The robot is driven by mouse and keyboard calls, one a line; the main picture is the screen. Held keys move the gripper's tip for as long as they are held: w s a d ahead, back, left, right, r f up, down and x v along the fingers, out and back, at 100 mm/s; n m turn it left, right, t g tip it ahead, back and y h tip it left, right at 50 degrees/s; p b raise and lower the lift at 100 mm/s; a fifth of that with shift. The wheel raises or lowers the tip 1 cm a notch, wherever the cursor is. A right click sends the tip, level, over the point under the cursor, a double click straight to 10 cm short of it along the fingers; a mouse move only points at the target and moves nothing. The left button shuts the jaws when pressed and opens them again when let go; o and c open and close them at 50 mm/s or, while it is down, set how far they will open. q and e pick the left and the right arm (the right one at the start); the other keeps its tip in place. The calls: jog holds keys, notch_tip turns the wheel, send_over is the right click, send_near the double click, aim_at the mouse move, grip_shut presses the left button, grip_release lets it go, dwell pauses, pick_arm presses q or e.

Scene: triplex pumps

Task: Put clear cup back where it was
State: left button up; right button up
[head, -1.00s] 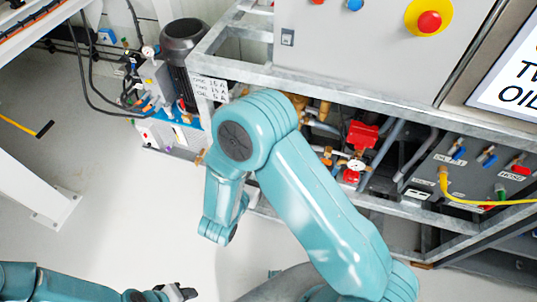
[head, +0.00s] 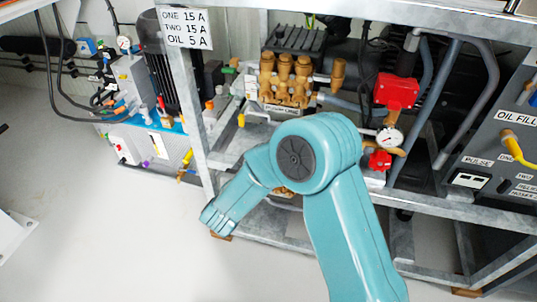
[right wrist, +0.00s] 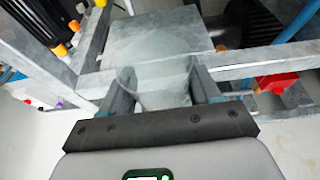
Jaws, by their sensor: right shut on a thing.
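The clear cup (right wrist: 163,78) shows in the right wrist view as a pale, see-through round shape. My right gripper (right wrist: 164,88) is shut around it, one finger on each side. A flat grey metal plate (right wrist: 135,45) of the frame lies behind the cup in that view; I cannot tell whether the cup touches it. In the head view my right arm reaches in toward the pump frame, and I cannot make out the cup or the fingertips there. My left gripper is not in view.
The galvanised frame (head: 190,95) has uprights and rails close to my right arm. A brass triplex pump (head: 287,78), a red valve block (head: 396,91) and a pressure gauge (head: 389,138) sit inside it. A labelled panel (head: 490,150) stands at right.

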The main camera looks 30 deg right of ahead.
jog(key=w+d, duration=0.3)
jog(key=d, duration=0.1)
jog(key=w+d+b, duration=0.1)
jog(key=w+d, duration=0.3)
jog(key=d, duration=0.1)
jog(key=w+d+b, duration=0.1)
jog(key=w+d, duration=0.3)
jog(key=shift+w+d, duration=0.15)
jog(key=shift+w, duration=0.05)
jog(key=shift+w+d+f+b, duration=0.15)
jog(key=shift+f+b, duration=1)
jog(key=shift+f, duration=0.75)
jog(key=o, duration=1.3)
jog(key=shift+c, duration=0.2)
jog(key=shift+r+p, duration=0.35)
jog(key=p+v, duration=0.2)
jog(key=v, duration=1)
jog(key=shift+f, duration=0.2)
